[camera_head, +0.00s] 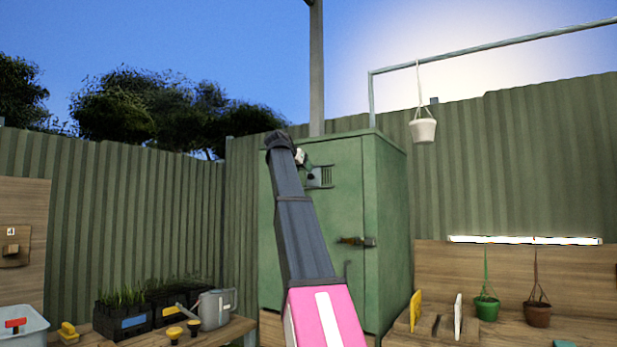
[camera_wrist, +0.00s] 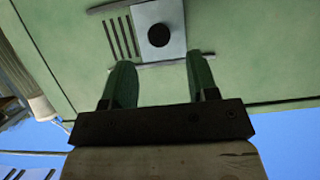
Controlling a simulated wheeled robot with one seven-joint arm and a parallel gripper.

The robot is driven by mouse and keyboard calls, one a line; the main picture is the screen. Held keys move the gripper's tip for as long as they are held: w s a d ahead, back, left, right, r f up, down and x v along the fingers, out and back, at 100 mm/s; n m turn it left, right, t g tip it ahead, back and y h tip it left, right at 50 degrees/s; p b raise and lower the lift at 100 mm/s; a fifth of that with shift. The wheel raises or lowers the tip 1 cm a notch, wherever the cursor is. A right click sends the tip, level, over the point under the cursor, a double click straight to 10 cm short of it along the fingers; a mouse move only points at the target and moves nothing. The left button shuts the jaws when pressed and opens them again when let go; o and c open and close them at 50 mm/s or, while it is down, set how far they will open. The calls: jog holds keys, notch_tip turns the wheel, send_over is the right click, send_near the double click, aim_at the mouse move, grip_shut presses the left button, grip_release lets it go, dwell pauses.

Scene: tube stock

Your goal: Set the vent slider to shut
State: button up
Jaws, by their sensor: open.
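The vent slider is a pale plate with a round black knob (camera_wrist: 159,36) on the green cabinet door, between two rails. In the wrist view, several dark vent slots (camera_wrist: 122,37) show uncovered to the left of the plate. In the head view, the slots (camera_head: 326,176) lie to the right of the knob, and my arm partly hides the slider. My gripper (camera_wrist: 160,60) is open, with its two green fingers apart. In the wrist view the knob appears just beyond the fingertips, between their lines, with no visible contact. My gripper (camera_head: 303,158) also shows small in the head view.
The green cabinet (camera_head: 390,210) has a latch handle (camera_head: 357,241) below the vent. A white hanging pot (camera_head: 423,130) is to its right. A bench at right holds potted plants; another at left holds a watering can (camera_head: 213,309) and black crates. The door face around the vent is clear.

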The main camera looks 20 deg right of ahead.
jog(key=x, duration=0.6)
grip_shut()
jog(key=s+d, duration=0.1)
jog(key=s, duration=0.1)
jog(key=s+d, duration=0.2)
jog(key=shift+s+d+f, duration=0.1)
jog(key=shift+s+d, duration=0.2)
jog(key=shift+s, duration=0.05)
grip_release()
jog(key=shift+s+d, duration=0.1)
jog(key=v, duration=1.1)
